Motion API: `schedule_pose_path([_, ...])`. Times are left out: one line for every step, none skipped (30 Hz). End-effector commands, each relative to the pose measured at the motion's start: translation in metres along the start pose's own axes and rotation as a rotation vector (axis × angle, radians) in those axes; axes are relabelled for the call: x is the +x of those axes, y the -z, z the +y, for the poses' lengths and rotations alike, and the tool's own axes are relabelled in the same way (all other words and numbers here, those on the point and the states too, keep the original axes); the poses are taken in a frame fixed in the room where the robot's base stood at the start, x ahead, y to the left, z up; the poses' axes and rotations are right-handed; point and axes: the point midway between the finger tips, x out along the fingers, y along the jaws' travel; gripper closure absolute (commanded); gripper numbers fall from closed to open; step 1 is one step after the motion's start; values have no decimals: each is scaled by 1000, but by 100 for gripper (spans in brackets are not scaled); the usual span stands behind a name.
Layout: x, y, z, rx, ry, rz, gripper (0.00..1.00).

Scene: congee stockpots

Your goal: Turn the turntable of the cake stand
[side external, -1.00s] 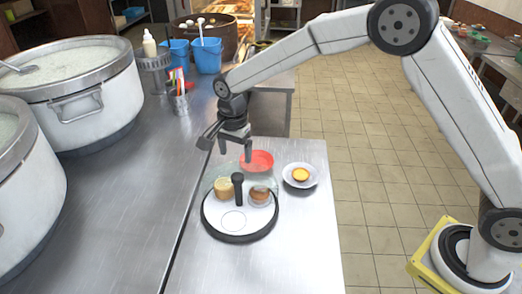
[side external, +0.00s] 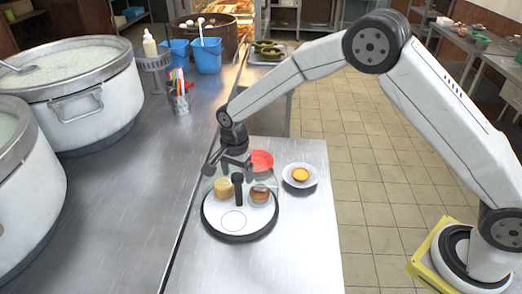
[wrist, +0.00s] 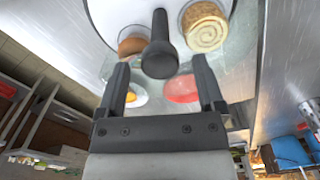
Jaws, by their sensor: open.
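The cake stand's round white turntable (side external: 215,215) with a dark rim lies on the metal table. An upright black post (side external: 238,192) with a rounded top stands toward its far side. A pale rolled cake (side external: 223,188) is left of the post, and a brown-topped cake (side external: 260,194) is right of it. My gripper (side external: 237,170) is open and empty, just above and behind the post. In the wrist view, the post (wrist: 160,50) shows between the two fingertips (wrist: 160,68), with a gap on each side. The wrist view also shows the rolled cake (wrist: 207,25).
A white plate with a yellow tart (side external: 300,175) stands to the right. Large stockpots (side external: 75,90) stand at the left. The table's near right part is clear.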

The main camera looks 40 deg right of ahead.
Motion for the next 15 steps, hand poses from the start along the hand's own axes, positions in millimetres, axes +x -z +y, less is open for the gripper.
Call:
schedule_pose_path([3, 0, 0, 0, 0, 0, 13])
schedule_pose_path([4, 0, 0, 0, 1, 0, 13])
schedule_pose_path([5, 0, 0, 0, 1, 0, 13])
schedule_pose_path([5, 0, 0, 0, 1, 0, 13])
schedule_pose_path([6, 0, 0, 0, 1, 0, 13])
schedule_pose_path([6, 0, 0, 0, 1, 0, 13])
schedule_pose_path([6, 0, 0, 0, 1, 0, 13])
schedule_pose_path([6, 0, 0, 0, 1, 0, 13])
schedule_pose_path([6, 0, 0, 0, 1, 0, 13])
schedule_pose_path([6, 0, 0, 0, 1, 0, 13])
schedule_pose_path([6, 0, 0, 0, 1, 0, 13])
schedule_pose_path([6, 0, 0, 0, 1, 0, 19])
schedule_pose_path([6, 0, 0, 0, 1, 0, 29])
schedule_pose_path([6, 0, 0, 0, 1, 0, 38])
schedule_pose_path([6, 0, 0, 0, 1, 0, 51])
